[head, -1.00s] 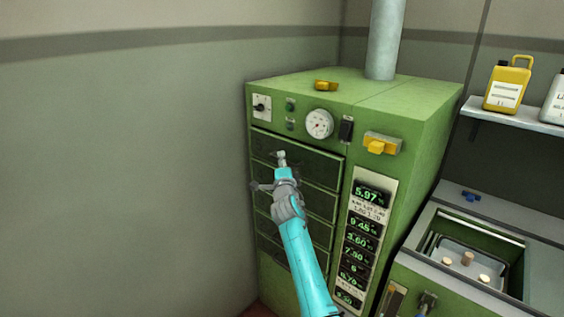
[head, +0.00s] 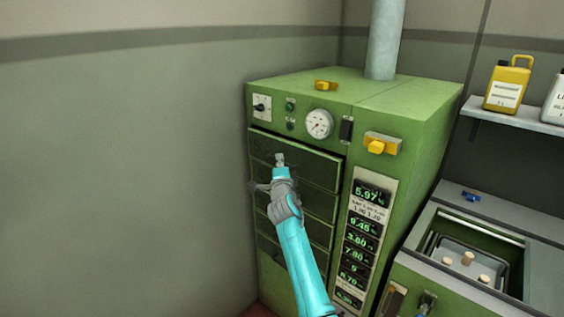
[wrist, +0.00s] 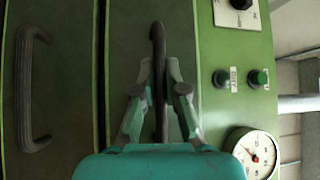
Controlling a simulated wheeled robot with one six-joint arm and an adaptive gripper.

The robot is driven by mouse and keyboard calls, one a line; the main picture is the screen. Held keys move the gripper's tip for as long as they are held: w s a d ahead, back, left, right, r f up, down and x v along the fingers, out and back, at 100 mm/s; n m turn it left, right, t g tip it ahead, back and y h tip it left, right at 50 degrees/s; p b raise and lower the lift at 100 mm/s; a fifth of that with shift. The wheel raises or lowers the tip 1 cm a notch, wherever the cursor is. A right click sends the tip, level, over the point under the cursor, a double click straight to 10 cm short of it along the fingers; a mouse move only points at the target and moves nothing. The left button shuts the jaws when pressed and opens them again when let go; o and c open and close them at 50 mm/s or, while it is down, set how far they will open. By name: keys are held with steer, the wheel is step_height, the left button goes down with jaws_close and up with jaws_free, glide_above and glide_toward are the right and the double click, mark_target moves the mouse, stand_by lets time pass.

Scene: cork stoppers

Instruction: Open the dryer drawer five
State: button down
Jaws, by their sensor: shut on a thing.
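The green dryer cabinet (head: 425,130) has a stack of dark green drawers on its front left. My gripper (head: 280,157) is at the top drawer (head: 318,171) in the head view. In the wrist view, turned sideways, my gripper (wrist: 158,95) has both fingers closed around the dark bar handle (wrist: 157,40) of the drawer beside the control panel. The handle of the drawer below (wrist: 31,90) is free. The top drawer seems to stand slightly out from the front. I cannot read any drawer number; my arm hides part of the lower drawers.
A knob (head: 261,107), buttons and a gauge (head: 319,123) sit above the drawers. A column of displays (head: 364,245) is to their right. A yellow box (head: 382,143) juts from the front. A sink-like bin (head: 470,255) with corks stands right. A wall is close on the left.

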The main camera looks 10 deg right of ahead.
steer(key=s+a, duration=0.4)
steer(key=a, duration=0.2)
steer(key=shift+s, duration=0.2)
steer(key=c, duration=1.2)
jaws_free()
steer(key=v, duration=1.2)
